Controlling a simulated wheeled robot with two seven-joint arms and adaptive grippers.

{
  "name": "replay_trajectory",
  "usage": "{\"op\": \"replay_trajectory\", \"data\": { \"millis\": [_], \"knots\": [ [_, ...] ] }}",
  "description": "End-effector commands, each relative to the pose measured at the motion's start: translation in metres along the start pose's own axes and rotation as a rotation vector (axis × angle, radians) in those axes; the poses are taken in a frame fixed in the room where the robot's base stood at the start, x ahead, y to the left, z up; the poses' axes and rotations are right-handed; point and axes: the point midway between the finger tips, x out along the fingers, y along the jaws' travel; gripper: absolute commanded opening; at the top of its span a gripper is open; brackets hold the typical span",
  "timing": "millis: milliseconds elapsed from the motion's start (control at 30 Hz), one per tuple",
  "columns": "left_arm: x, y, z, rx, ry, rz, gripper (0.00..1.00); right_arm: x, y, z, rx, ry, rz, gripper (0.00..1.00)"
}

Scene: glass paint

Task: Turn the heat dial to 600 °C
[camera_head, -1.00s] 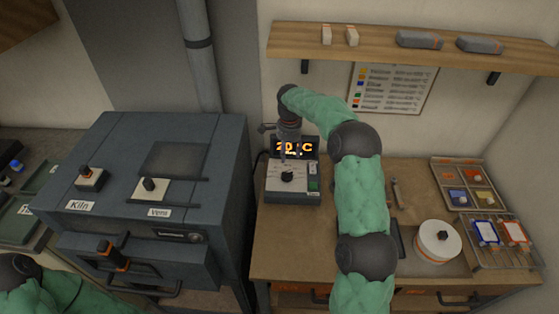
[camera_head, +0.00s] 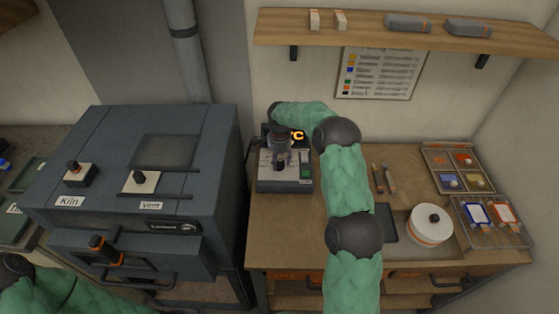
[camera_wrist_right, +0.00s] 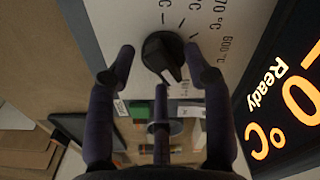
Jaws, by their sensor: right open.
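The control box (camera_head: 266,182) stands at the left of the wooden bench. In the right wrist view its black heat dial (camera_wrist_right: 163,57) sits on a pale panel with tick marks and temperature labels, one reading 600 °C (camera_wrist_right: 228,48). My right gripper (camera_head: 282,165) points down over the dial and hides it in the head view. In the right wrist view the right gripper's fingers (camera_wrist_right: 160,62) are open, spread on either side of the dial; contact cannot be told. The orange display (camera_wrist_right: 290,105) shows "Ready" and part of "0 °C". My left gripper is out of view.
The dark kiln (camera_head: 215,150) stands left of the bench. A white round pot (camera_head: 430,228), brushes (camera_head: 384,178) and trays (camera_head: 461,158) lie to the right. A shelf (camera_head: 370,30) runs above along the wall.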

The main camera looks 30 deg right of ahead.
Motion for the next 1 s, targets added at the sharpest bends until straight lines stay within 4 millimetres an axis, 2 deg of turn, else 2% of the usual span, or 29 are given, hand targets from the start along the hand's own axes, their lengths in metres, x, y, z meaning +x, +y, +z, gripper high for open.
{"op": "replay_trajectory", "data": {
  "millis": [167, 200, 367, 400, 733, 1000],
  "knots": [
    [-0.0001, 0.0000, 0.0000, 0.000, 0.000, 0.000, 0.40, -0.0001, 0.0000, -0.0002, 0.000, 0.000, 0.000, 0.52],
    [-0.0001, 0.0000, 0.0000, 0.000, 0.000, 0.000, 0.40, -0.0001, 0.0001, -0.0002, 0.000, 0.000, 0.000, 0.49],
    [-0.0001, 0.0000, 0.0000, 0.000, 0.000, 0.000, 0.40, -0.0003, 0.0001, -0.0002, 0.000, 0.000, 0.000, 0.04],
    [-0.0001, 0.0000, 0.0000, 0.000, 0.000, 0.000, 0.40, -0.0003, 0.0000, -0.0002, 0.000, 0.000, 0.000, 0.00],
    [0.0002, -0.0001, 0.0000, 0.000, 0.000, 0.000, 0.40, -0.0005, -0.0001, -0.0004, -0.028, 0.000, 0.000, 0.00],
    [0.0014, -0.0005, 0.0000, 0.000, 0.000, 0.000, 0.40, -0.0008, -0.0002, -0.0013, -0.176, 0.000, -0.001, 0.00]
  ]
}}
